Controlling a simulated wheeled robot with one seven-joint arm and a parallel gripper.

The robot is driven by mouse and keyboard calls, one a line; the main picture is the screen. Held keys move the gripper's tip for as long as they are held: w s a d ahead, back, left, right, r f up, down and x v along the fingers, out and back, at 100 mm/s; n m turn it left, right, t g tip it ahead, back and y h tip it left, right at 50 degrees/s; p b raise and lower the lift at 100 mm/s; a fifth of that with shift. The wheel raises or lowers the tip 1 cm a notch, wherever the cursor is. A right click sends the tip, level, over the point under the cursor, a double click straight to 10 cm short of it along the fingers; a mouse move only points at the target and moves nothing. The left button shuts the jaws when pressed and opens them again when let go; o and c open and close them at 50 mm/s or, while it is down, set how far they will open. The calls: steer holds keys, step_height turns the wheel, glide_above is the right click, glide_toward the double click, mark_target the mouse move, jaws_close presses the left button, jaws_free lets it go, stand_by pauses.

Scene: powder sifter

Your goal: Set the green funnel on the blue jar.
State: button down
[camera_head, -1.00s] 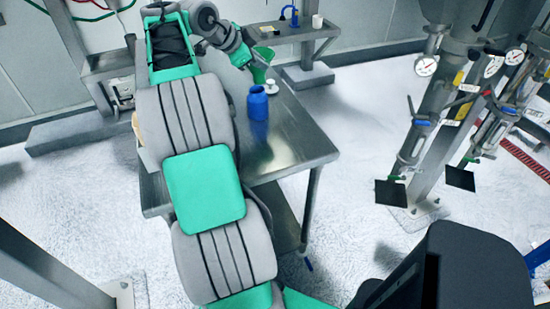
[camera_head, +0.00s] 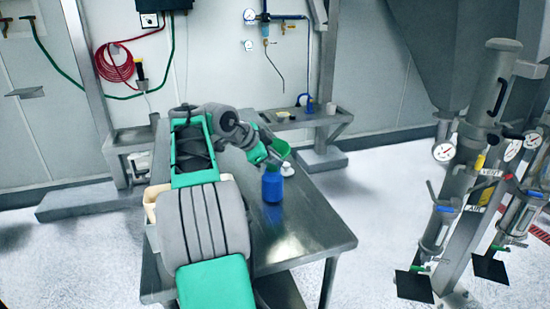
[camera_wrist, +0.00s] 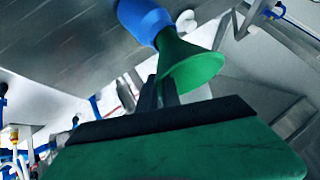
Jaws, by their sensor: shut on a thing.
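The blue jar (camera_head: 272,188) stands upright on the metal table. The green funnel (camera_head: 282,149) is just above the jar's top, wide mouth upward. My gripper (camera_head: 264,153) comes from the left and is shut on the funnel. In the wrist view, my gripper's dark fingers (camera_wrist: 160,92) reach the side of the funnel (camera_wrist: 192,66). There the funnel's narrow end meets or overlaps the mouth of the blue jar (camera_wrist: 143,17). I cannot tell whether the spout is inside the jar or only in front of it.
A small white object (camera_head: 287,169) stands on the table just right of the jar. The near right part of the metal table (camera_head: 315,235) is bare. A side bench (camera_head: 310,118) stands behind. Pipework with gauges (camera_head: 470,170) stands at the right.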

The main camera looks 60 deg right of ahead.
steer(key=shift+a+f, duration=0.15)
steer(key=shift+f, duration=0.3)
steer(key=shift+s+a+r+b, duration=0.1)
steer(key=shift+s+a+b, duration=0.1)
steer(key=shift+a+b, duration=0.3)
steer(key=shift+r, duration=0.2)
steer(key=shift+f+b, duration=0.5)
steer(key=shift+f, duration=0.1)
steer(key=c, duration=1.9)
jaws_free()
steer(key=shift+c, duration=0.2)
